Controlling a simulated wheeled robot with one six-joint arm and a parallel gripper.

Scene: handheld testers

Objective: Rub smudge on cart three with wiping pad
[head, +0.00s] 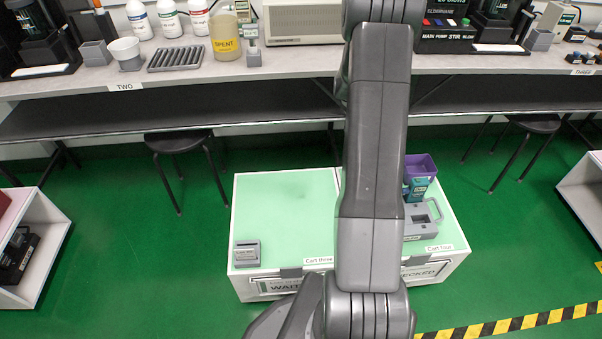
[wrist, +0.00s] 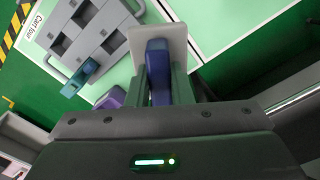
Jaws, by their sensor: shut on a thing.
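The wiping pad, a pale square plate with a blue handle (wrist: 157,62), is in my gripper (wrist: 161,85) in the wrist view. The fingers are shut on the handle, and the pad is beyond the fingertips. Cart three (head: 285,208) stands at the centre left in the head view, with a pale green top and its label at the front edge. My arm covers part of the cart tops and hides the gripper in the head view.
A grey holder (head: 246,254) stands at cart three's front left corner. Cart four (head: 448,228) adjoins on the right, carrying a grey tray (head: 420,218), a purple bin (head: 421,168) and a teal device (head: 417,188). A cluttered bench (head: 275,68) runs behind, with stools beneath.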

